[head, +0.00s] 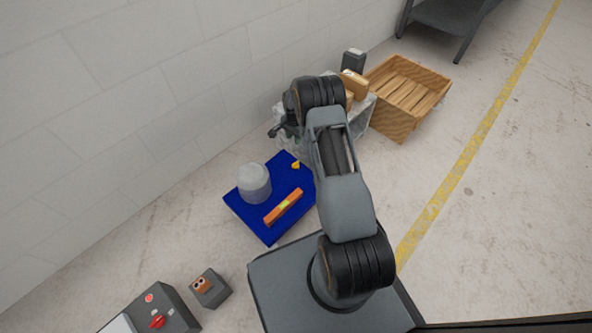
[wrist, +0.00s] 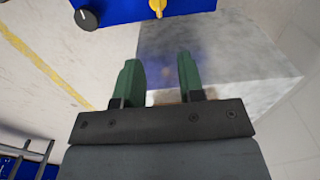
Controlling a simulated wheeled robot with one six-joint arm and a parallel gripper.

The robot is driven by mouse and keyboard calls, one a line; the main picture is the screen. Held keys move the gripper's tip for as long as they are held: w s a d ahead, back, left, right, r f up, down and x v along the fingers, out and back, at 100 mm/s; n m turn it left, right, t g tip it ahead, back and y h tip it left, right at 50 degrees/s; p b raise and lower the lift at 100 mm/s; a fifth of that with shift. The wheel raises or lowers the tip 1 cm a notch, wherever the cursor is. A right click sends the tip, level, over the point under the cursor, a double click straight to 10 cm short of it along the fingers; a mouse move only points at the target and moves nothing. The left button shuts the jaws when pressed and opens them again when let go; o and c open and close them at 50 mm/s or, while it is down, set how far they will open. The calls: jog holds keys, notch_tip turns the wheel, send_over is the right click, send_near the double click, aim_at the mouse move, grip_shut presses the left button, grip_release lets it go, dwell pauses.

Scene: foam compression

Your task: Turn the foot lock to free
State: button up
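A small yellow lever (head: 296,165) stands at the far edge of a blue plate (head: 240,208) on the floor in the head view. It also shows at the top edge of the wrist view (wrist: 157,6), on a blue surface (wrist: 120,9). A black knob with a light mark (wrist: 86,19) is left of it there. I cannot tell for sure which is the foot lock; no label is readable. My gripper (wrist: 159,72) is open and empty, its green fingers apart and short of the lever. In the head view my arm hides most of it.
A grey cylinder (head: 254,184) and an orange level (head: 283,208) are on the blue plate. A control box with a red knob (head: 157,321) is lower left. Floor at right is clear.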

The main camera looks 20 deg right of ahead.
aim_at(296, 163)
jog(key=shift+m, duration=0.3)
jog(key=f+b, duration=0.2)
jog(key=f, duration=0.3)
jog(key=f+b, duration=0.2)
jog(key=f, duration=0.4)
jog(key=f+b, duration=0.2)
jog(key=f, duration=0.4)
jog(key=shift+d+f, duration=0.15)
jog(key=shift+d, duration=0.15)
jog(key=shift+d, duration=0.1)
grip_shut()
